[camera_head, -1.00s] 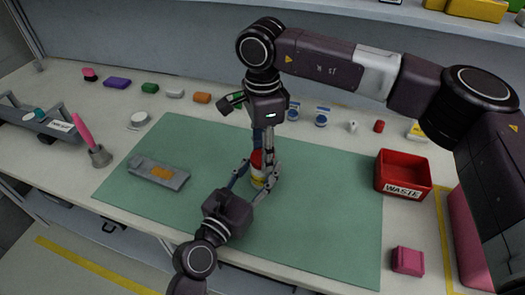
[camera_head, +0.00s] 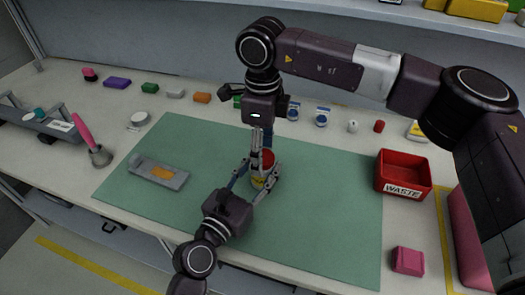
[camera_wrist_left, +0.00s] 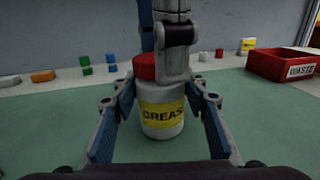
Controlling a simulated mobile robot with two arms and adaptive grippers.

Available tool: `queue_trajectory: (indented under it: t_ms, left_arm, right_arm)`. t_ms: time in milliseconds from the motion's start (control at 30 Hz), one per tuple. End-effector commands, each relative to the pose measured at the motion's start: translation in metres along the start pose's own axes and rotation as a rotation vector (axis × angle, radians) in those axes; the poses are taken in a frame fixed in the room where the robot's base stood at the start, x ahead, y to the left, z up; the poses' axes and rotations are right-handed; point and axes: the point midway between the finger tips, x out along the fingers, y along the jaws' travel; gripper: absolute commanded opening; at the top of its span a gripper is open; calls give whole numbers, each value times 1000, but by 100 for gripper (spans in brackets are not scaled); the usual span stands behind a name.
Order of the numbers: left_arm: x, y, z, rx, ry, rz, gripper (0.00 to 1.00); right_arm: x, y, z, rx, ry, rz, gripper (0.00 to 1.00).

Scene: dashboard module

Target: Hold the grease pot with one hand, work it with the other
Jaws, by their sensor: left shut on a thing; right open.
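The grease pot (camera_wrist_left: 161,112) is a white jar with a yellow label and a red lid. It stands upright on the green mat (camera_head: 320,220). In the head view the pot (camera_head: 258,183) is partly hidden by my grippers. My left gripper (camera_head: 262,186) is shut around the pot's body from the near side; its fingers flank the jar in the left wrist view. My right gripper (camera_head: 262,155) points down from above at the red lid (camera_wrist_left: 146,67). It is open, and one finger hides part of the lid.
A red waste bin (camera_head: 403,176) stands right of the mat, with a pink block (camera_head: 408,261) nearer the front. A grey tray (camera_head: 158,173) lies on the mat's left. Several small coloured items line the back. The mat's right part is clear.

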Motion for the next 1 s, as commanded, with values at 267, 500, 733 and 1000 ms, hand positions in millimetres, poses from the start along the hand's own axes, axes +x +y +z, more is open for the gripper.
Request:
queue_trajectory:
  t_ms: [267,500,733,1000]
  left_arm:
    - [0,0,0,0,1,0,0]
    - [0,0,-1,0,1,0,0]
    - [0,0,0,0,1,0,0]
    - [0,0,0,0,1,0,0]
  right_arm:
    - [-42,-1,1,0,-4,-4,60]
    - [-92,-1,0,1,-2,-3,60]
    - [-116,0,0,0,-2,-1,60]
    - [-119,0,0,0,-1,0,60]
